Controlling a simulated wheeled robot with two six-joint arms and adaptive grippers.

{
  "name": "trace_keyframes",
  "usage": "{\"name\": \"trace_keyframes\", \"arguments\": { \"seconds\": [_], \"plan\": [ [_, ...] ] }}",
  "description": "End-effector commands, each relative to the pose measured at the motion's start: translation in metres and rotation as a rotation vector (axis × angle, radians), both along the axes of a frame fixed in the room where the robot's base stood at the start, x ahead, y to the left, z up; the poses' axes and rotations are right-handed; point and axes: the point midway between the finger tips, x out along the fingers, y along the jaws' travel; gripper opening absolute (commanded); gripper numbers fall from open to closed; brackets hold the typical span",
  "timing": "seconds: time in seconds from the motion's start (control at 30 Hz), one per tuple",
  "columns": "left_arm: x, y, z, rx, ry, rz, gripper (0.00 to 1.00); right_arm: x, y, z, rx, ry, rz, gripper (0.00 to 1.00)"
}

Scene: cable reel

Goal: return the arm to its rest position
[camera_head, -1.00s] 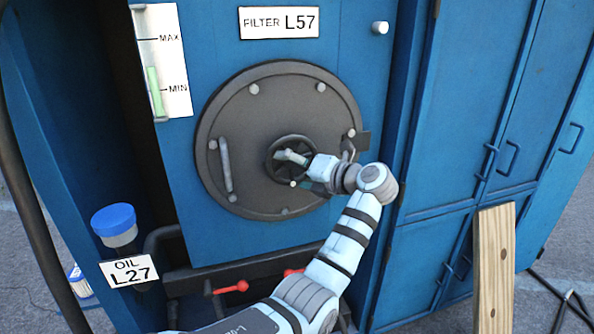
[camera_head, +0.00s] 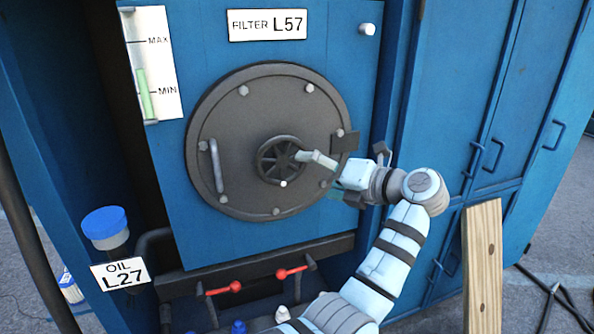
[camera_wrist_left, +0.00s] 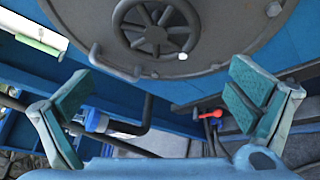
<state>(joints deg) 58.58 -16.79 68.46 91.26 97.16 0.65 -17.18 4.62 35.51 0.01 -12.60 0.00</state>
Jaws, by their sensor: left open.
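My left gripper (camera_head: 342,160) is in front of the right part of the round dark hatch (camera_head: 235,115). In the left wrist view its two teal-padded fingers (camera_wrist_left: 160,95) are spread wide with nothing between them. The hatch's small spoked handwheel (camera_head: 272,163) is left of the gripper in the head view, with one finger overlapping its right edge. The handwheel (camera_wrist_left: 150,32) also shows at the top of the left wrist view, apart from the fingers. My right gripper is in neither view.
Red-handled valves (camera_head: 236,287) sit on a pipe below the hatch. A blue-capped oil filler (camera_head: 105,222) is at the left. A wooden plank (camera_head: 482,265) leans at the right before blue cabinet doors (camera_head: 475,100).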

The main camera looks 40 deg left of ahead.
Motion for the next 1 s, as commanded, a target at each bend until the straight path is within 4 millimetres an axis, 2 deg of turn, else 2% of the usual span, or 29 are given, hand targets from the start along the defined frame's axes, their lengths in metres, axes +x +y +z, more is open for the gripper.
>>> {"name": "trace_keyframes", "arguments": {
  "seconds": [0.13,0.63,0.73,0.9,1.0],
  "plan": [
    [-0.003,-0.016,0.004,-0.001,0.0,-0.001,1.0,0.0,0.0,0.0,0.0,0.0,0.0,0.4],
    [-0.003,-0.016,0.005,0.001,0.001,0.0,1.0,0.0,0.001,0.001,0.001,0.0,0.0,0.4],
    [-0.003,-0.016,0.019,0.001,0.001,0.0,1.0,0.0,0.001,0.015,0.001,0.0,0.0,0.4],
    [-0.003,-0.016,0.055,0.001,0.0,0.001,1.0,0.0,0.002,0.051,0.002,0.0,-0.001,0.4],
    [-0.003,-0.016,0.07,0.001,0.0,0.001,1.0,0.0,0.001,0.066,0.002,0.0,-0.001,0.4]
  ]
}}
